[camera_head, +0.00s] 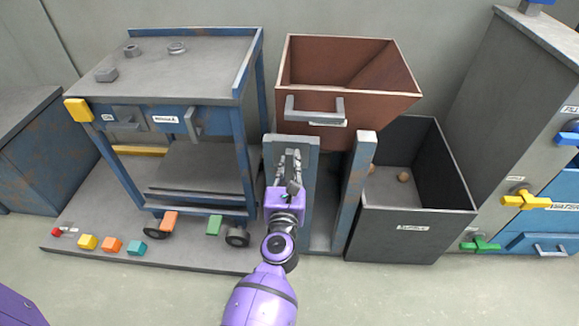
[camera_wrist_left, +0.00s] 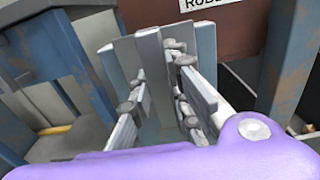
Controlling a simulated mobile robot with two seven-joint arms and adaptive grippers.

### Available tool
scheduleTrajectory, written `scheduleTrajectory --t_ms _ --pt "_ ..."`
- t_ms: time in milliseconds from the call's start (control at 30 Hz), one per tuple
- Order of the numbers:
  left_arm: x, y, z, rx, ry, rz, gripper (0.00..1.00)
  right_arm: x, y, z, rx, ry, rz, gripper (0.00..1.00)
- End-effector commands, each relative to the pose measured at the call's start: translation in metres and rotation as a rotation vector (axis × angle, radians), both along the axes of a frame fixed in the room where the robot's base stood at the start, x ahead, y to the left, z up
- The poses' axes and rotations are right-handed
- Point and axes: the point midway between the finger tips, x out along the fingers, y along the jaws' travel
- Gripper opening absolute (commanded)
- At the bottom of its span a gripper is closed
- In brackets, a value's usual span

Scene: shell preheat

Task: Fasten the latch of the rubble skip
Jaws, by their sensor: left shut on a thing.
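The rubble skip (camera_head: 352,75) is a rust-brown open tub with a grey bar handle (camera_head: 314,113) on its front. It sits between blue-grey posts, and its label (camera_wrist_left: 208,3) is partly visible in the left wrist view. My left gripper (camera_head: 290,160) is in front of the left post (camera_head: 308,170), below the skip. In the left wrist view its fingers (camera_wrist_left: 160,90) are on either side of a pale grey upright bar (camera_wrist_left: 150,52), which appears to be the latch. The fingers are shut on it. The gripper hides much of the latch in the head view. My right gripper is out of view.
A blue-framed cart (camera_head: 215,70) stands close on the left. A dark open bin (camera_head: 405,222) stands on the right, beside the right post (camera_head: 355,190). Coloured blocks (camera_head: 111,244) lie along the front of the grey base. Grey cabinets (camera_head: 500,90) stand at far right.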

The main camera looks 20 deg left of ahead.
Motion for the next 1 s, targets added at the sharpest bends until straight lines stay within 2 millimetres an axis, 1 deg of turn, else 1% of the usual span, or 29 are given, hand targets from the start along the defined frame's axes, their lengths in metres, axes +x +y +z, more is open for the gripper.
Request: scheduleTrajectory --t_ms 167,567,600,700,733,1000 --pt "-0.0002 -0.0012 -0.001 -0.028 -0.006 -0.002 0.0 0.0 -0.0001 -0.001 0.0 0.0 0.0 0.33" --pt "-0.0002 -0.0013 -0.0009 -0.035 -0.008 -0.002 0.0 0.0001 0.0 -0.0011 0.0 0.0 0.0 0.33" --pt "-0.0002 -0.0014 -0.0009 -0.035 -0.008 -0.002 0.21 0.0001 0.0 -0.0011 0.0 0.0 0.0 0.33" --pt "-0.0002 -0.0012 -0.0007 -0.033 -0.007 -0.002 0.34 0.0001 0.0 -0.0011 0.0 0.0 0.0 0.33" --pt "-0.0001 -0.0011 -0.0007 -0.033 -0.007 -0.001 0.36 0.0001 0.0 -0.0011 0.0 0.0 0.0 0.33" --pt "-0.0004 -0.0004 -0.0003 -0.03 -0.008 0.0 0.36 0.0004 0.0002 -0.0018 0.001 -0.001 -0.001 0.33"
